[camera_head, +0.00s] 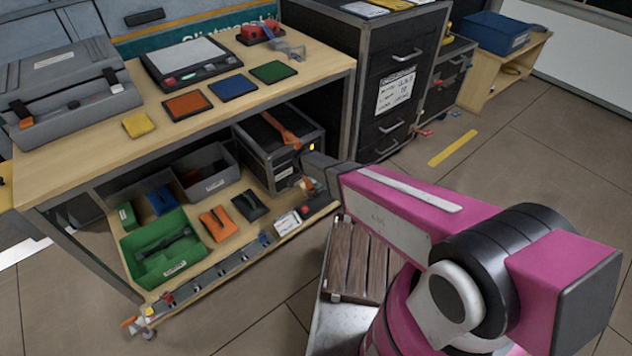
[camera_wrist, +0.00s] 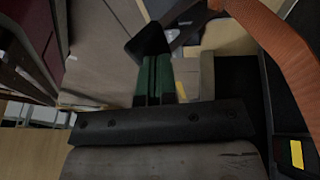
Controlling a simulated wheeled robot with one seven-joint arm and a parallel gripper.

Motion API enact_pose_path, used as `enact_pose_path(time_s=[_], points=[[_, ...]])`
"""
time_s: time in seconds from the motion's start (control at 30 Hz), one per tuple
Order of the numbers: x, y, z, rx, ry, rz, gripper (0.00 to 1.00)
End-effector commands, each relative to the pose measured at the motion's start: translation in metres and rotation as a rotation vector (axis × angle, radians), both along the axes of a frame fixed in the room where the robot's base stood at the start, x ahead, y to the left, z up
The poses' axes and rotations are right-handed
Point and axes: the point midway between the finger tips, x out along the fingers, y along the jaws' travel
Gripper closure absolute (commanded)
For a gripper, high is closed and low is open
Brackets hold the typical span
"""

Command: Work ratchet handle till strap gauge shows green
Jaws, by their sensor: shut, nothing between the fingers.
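An orange strap (camera_head: 279,130) runs over a dark case (camera_head: 262,161) on the workbench's lower shelf. The strap (camera_wrist: 283,38) also crosses the upper right of the wrist view. A small yellow patch (camera_head: 312,147) on the case's side, likely the strap gauge, shows as a yellow bar (camera_wrist: 296,154) in a dark frame in the wrist view. No green shows on it. My gripper (camera_wrist: 152,65) is shut and empty, left of the strap and gauge. A dark piece at its tips may be the ratchet handle; contact cannot be told. My wrist hides part of the case in the head view.
The shelf also holds a green bin (camera_head: 157,263), a grey bin (camera_head: 204,180) and flat orange and black pieces. The wooden benchtop (camera_head: 110,165) overhangs the case. A black drawer cabinet (camera_head: 356,60) stands behind and right. The floor to the right is mostly clear.

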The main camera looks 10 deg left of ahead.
Motion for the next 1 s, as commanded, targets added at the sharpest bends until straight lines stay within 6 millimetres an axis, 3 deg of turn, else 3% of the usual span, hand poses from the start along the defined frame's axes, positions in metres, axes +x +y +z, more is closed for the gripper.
enact_pose_path(time_s=[0.4, 0.77, 1.0], points=[[-0.027, -0.030, -0.026, 0.275, -0.234, -0.001, 1.00], [-0.032, -0.038, -0.051, 0.455, -0.388, -0.001, 1.00], [-0.032, -0.038, -0.059, 0.453, -0.388, 0.000, 1.00]])
